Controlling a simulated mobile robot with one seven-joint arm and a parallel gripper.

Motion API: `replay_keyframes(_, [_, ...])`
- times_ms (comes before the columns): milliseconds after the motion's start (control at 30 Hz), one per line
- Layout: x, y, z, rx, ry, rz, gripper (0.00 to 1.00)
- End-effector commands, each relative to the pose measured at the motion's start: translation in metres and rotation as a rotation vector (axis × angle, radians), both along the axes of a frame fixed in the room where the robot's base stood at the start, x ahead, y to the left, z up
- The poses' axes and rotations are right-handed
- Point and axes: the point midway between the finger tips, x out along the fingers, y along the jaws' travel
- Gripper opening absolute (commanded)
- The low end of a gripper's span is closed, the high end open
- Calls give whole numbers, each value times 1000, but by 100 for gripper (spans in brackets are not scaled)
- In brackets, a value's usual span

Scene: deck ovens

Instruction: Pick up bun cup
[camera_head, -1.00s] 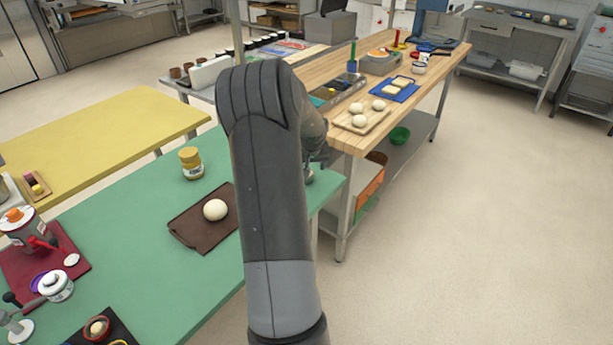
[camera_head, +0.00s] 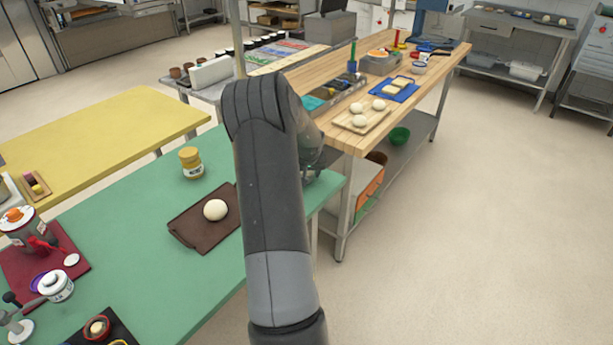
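I cannot say for certain which thing is the bun cup. A small reddish cup with a pale, bun-like top (camera_head: 97,327) sits on a black tray (camera_head: 120,335) at the bottom left, on the green table. My dark grey arm rises through the middle of the picture and bends over at the top. My gripper lies on its far side by the green table's right end, mostly hidden by the arm; its fingers cannot be made out. No held thing shows.
The green table (camera_head: 130,235) holds a brown mat (camera_head: 187,238) with a pale dough ball (camera_head: 215,210), a yellow-lidded jar (camera_head: 191,163) and a dark red mat (camera_head: 75,262). A wooden counter (camera_head: 425,85) with dough balls stands behind. The floor at right is clear.

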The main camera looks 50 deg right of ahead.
Motion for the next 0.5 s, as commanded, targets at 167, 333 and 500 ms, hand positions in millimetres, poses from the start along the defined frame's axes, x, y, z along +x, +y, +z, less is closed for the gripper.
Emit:
replay_keyframes(167, [0,0,0,0,0,0,44])
replay_keyframes(333, [0,0,0,0,0,0,30])
replay_keyframes(500, [0,0,0,0,0,0,25])
